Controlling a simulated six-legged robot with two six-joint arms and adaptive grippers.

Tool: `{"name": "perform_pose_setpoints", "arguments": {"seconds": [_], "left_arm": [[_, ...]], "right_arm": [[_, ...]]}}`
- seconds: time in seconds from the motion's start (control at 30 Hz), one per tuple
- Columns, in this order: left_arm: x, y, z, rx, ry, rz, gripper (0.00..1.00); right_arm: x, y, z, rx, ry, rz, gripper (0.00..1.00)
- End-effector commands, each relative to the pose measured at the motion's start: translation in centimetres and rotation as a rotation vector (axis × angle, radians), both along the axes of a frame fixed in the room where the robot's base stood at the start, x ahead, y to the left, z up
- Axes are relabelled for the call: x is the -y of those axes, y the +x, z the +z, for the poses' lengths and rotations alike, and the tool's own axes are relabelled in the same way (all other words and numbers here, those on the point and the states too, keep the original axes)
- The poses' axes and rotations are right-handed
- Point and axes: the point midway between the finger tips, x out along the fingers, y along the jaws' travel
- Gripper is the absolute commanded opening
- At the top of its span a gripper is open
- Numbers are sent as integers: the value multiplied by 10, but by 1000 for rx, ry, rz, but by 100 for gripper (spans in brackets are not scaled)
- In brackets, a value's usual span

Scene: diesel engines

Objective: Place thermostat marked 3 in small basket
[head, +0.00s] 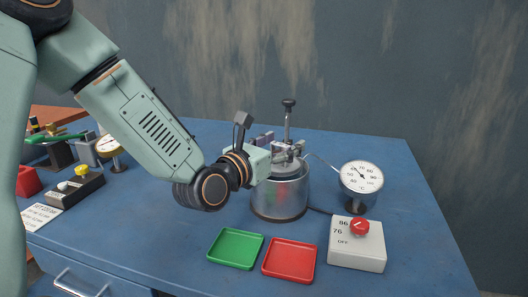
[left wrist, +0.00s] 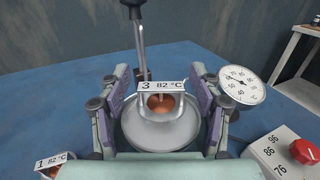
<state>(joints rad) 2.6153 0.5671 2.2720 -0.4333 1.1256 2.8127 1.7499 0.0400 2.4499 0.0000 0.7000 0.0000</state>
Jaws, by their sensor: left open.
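The thermostat marked 3 (left wrist: 161,106) shows in the left wrist view as a round metal part with a copper-coloured centre and a white tag reading 3 82 °C. My left gripper (left wrist: 160,92) is open, with a purple-padded finger on each side of it in the picture. I cannot tell whether either finger touches it. In the head view my left gripper (head: 279,145) is over the metal pot (head: 279,198) and hides part of its top. A thermostat tagged 1 (left wrist: 52,167) is partly cut off at lower left in the wrist view. I cannot make out a small basket. My right gripper is not in view.
A dark-knobbed lever (head: 288,120) rises behind the gripper. A dial gauge (head: 361,178) and a switch box with a red knob (head: 357,246) stand right of the pot. A green tray (head: 235,248) and a red tray (head: 289,260) lie in front. The table's right back is clear.

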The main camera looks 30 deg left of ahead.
Motion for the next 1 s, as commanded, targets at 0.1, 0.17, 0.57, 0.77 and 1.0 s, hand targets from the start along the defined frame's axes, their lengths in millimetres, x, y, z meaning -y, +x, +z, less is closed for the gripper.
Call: {"name": "perform_pose_setpoints", "arguments": {"seconds": [0.1, 0.17, 0.57, 0.77, 1.0], "left_arm": [[-3, -10, 1, -3, -7, 4, 64], [-4, -16, 1, -3, -8, 4, 64], [-8, -48, 1, -4, -7, 3, 64], [-8, -61, 3, 1, -7, 1, 64], [-11, -73, 2, -6, -7, -1, 64]], "right_arm": [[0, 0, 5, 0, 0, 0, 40], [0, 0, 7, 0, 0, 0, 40], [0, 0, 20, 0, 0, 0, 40], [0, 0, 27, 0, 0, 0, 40], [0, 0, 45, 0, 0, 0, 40]]}}
